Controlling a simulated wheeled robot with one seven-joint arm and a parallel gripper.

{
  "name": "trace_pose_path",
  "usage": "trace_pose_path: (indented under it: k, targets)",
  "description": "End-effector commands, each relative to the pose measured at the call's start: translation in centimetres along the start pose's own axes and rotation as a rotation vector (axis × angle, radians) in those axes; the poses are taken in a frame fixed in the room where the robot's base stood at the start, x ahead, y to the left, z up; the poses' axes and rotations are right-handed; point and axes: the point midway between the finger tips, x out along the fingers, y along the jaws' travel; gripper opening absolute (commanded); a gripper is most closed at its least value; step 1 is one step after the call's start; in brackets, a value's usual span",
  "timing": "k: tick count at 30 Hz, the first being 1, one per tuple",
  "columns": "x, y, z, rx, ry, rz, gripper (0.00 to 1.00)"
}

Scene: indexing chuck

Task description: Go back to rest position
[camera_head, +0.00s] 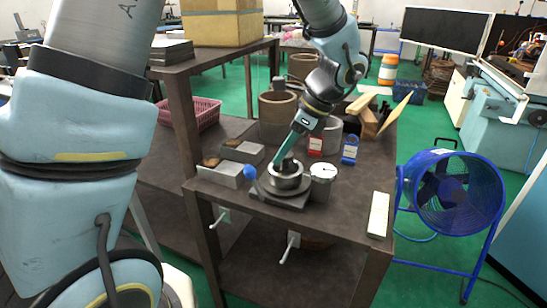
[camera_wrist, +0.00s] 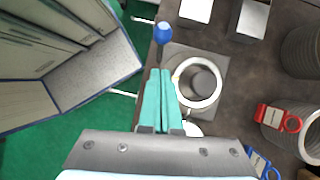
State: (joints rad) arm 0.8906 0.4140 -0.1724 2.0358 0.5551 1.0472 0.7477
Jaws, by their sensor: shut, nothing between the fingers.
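My gripper (camera_head: 277,163) has two teal fingers, pressed together with nothing between them. In the head view it points down beside the indexing chuck. The chuck is a grey metal ring (camera_head: 290,183) with a dark part in its middle, on a square base plate (camera_head: 284,201). A lever with a blue ball knob (camera_head: 250,172) sticks out at its left. In the wrist view the shut fingertips (camera_wrist: 160,72) lie just left of the chuck ring (camera_wrist: 178,88), below the blue knob (camera_wrist: 162,33). I cannot tell whether the fingers touch the chuck.
A round gauge (camera_head: 323,172) stands right of the chuck. Metal blocks (camera_head: 222,175), grey cylinders (camera_head: 278,112), a red tag (camera_head: 316,146) and a blue tag (camera_head: 350,149) crowd the bench. A white bar (camera_head: 378,214) lies at its right edge. A blue fan (camera_head: 447,192) stands beyond.

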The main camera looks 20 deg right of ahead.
Motion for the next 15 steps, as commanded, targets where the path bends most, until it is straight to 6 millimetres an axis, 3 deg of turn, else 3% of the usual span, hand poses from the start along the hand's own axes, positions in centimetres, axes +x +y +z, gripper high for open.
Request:
trace_pose_path:
  k: [6, 15]
  targets:
    - [-4.6, -0.2, 0.5, -0.003, 0.003, -0.004, 0.0]
    - [-7.8, -0.1, 0.9, 0.0, 0.002, -0.002, 0.0]
